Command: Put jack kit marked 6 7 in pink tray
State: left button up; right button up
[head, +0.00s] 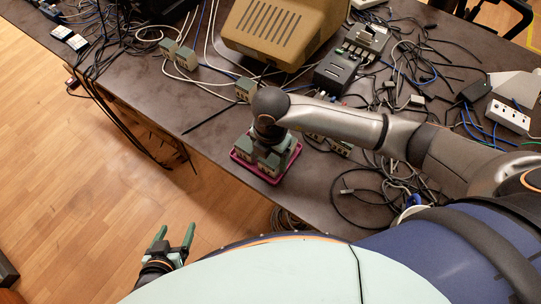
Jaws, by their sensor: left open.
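The pink tray (241,161) lies on the dark table near its front edge, and only its rim shows clearly. My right gripper (268,158) points down over the tray. Small grey-beige blocks with green tops show at the tray under it, but gripper and blocks blend together, so I cannot tell whether it grips one. Similar jack kits stand on the table: one kit (245,89) behind the tray, a pair (187,58) farther left, and others (340,147) right of the tray, partly behind my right arm. No markings are readable. My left gripper (175,238) is open and empty, off the table over the floor.
A beige monitor (275,30) stands at the back. A dark device (345,70), tangled cables (385,190) and a white power strip (508,117) crowd the right. More cables hang over the left front edge. Bare table shows left of the tray.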

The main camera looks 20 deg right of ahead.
aim_at(271, 159)
notch_tip(271, 159, up, 12)
jog(key=shift+r, duration=0.2)
dwell(0.4)
jog(key=shift+s+f, duration=0.1)
dwell(0.4)
